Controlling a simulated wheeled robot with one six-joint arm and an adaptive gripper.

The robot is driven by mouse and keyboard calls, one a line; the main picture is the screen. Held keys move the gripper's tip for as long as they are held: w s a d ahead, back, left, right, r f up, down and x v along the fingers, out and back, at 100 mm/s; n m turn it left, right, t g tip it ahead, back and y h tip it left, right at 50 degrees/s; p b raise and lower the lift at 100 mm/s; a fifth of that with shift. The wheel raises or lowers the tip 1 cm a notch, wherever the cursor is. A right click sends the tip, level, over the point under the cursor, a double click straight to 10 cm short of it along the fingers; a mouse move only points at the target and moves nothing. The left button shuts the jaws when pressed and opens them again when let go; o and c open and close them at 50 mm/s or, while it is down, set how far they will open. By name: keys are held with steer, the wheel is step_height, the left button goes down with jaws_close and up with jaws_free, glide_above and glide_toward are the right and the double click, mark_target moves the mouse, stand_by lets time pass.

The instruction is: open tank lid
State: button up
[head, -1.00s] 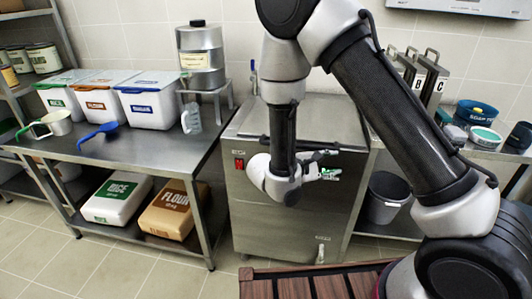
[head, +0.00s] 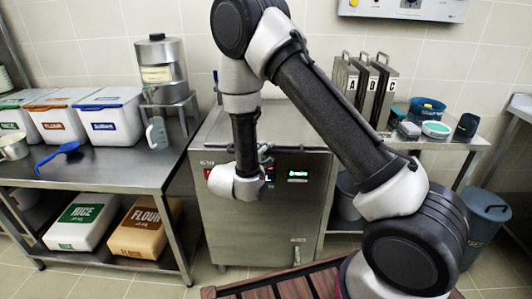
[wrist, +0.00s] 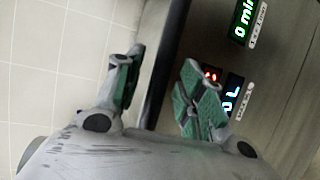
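The tank (head: 265,220) is a steel box in the middle of the head view. Its lid (head: 280,125) lies flat and closed on top, partly hidden by my arm. A dark handle bar (head: 292,149) runs along the lid's front edge. It also shows in the wrist view as a dark bar (wrist: 170,60). My gripper (wrist: 160,85) is open, with its green-padded fingers apart and the bar showing between them. I cannot tell whether the fingers touch the bar. In the head view my gripper is mostly hidden by my wrist at the tank's front.
A steel table (head: 110,165) with white bins (head: 105,117) and a blue scoop (head: 58,155) stands left. A lit display (head: 298,174) and a tap (head: 297,250) are on the tank's front.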

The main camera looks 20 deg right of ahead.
steer(key=shift+w+d+f, duration=0.15)
steer(key=shift+w+d, duration=0.25)
jaws_close()
